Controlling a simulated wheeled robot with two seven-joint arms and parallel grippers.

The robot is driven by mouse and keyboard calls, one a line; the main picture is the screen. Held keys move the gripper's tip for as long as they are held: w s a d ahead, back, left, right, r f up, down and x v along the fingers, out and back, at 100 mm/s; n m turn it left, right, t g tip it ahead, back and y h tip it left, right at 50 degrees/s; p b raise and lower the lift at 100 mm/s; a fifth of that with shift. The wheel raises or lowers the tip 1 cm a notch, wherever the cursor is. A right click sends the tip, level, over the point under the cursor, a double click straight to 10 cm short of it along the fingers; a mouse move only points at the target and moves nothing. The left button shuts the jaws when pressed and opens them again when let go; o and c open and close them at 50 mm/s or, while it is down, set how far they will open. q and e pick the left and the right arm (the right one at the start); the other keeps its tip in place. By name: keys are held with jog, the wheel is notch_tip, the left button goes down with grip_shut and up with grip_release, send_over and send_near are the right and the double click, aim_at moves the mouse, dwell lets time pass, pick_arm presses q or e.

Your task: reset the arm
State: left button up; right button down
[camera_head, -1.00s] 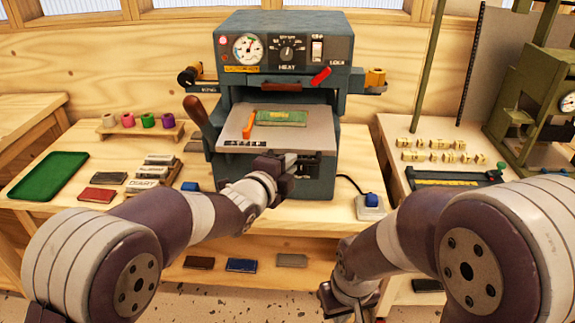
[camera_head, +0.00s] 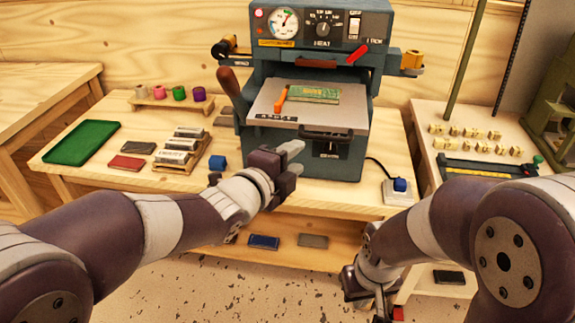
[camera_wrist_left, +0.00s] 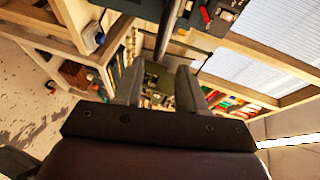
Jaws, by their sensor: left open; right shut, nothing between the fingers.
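My left gripper (camera_head: 290,158) is open and empty in front of the grey-blue heat press (camera_head: 318,75), a little below and before its plate. In the left wrist view my left gripper (camera_wrist_left: 158,88) shows its two fingers apart with nothing between them. My right gripper (camera_head: 382,300) is low at the bottom of the head view, beside the right bench and partly hidden by my own arm. A green piece (camera_head: 315,94) lies on the press plate (camera_head: 345,113), with an orange piece (camera_head: 281,101) beside it.
A green tray (camera_head: 82,142), a rack of foil rolls (camera_head: 170,101) and several type blocks (camera_head: 183,144) stand on the bench at left. A blue button box (camera_head: 397,190) sits at the bench's right front. The floor in front is clear.

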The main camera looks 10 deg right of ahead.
pick_arm(q)
jog(key=shift+v, duration=1.05)
jog(key=s+a+f+n+g+y+p, duration=0.5)
jog(key=a+f+n+y, duration=0.3)
jog(key=a+f+n, duration=0.55)
jog(key=s+a+r+n+g+y+p, duration=0.1)
jog(key=s+a+n+g+p, duration=0.1)
jog(key=s+a+n, duration=0.3)
jog(key=s+a+r+n+g+y+p, duration=0.1)
jog(key=s+a+r+n+g+p, duration=0.1)
jog(key=s+a+n, duration=0.3)
jog(key=shift+s+a+r+n+g+p, duration=0.35)
jog(key=shift+s+n+g+p, duration=0.3)
jog(key=shift+g+p, duration=0.25)
